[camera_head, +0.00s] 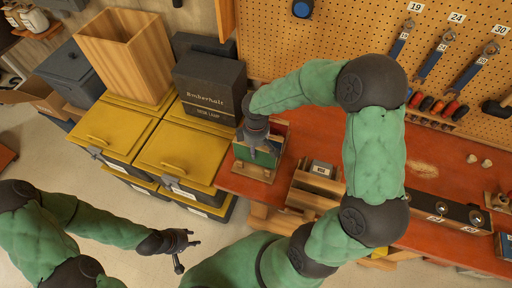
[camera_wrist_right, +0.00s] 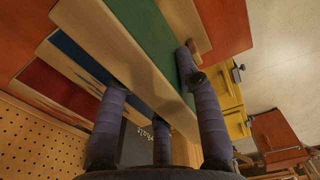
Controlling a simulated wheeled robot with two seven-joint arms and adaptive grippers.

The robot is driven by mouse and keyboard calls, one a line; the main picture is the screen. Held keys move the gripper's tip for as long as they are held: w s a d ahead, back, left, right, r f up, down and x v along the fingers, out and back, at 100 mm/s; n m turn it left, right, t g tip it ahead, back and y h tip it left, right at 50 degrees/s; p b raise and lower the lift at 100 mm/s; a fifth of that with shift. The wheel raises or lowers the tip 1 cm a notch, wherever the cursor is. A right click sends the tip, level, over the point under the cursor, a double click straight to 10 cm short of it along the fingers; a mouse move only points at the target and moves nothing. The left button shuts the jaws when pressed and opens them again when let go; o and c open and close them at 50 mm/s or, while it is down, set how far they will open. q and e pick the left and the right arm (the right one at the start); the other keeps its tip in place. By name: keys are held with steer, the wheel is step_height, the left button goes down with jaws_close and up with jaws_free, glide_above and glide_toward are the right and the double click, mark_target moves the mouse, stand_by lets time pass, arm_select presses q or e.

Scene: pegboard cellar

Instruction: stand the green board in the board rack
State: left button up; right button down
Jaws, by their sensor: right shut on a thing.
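The green board (camera_head: 252,160) is upright at the board rack (camera_head: 260,188), on the left end of the red-brown bench. My right gripper (camera_head: 262,146) is above it, shut on its upper edge. In the right wrist view the green board (camera_wrist_right: 150,35) shows a pale wooden edge and a green face between my fingers. A blue board (camera_wrist_right: 85,62) and a red board (camera_wrist_right: 55,93) stand beside it in the rack. The green board's lower edge is hidden, so I cannot tell how it is seated. My left gripper (camera_head: 187,254) is open and empty above the floor.
Yellow-lidded crates (camera_head: 180,155) stand left of the bench, with a dark box (camera_head: 210,85) and a wooden bin (camera_head: 125,55) on them. A wooden tray (camera_head: 315,185) sits right of the rack. A pegboard (camera_head: 330,40) with wrenches backs the bench.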

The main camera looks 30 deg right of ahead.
steer(key=shift+f+b, duration=0.45)
steer(key=shift+f, duration=0.2)
steer(key=shift+f, duration=0.1)
steer(key=shift+f+b, duration=1.1)
steer(key=shift+f, duration=0.2)
steer(key=c, duration=0.8)
jaws_free()
steer(key=shift+r, duration=0.1)
steer(key=shift+r+p, duration=3.95)
steer(key=shift+r, duration=1.05)
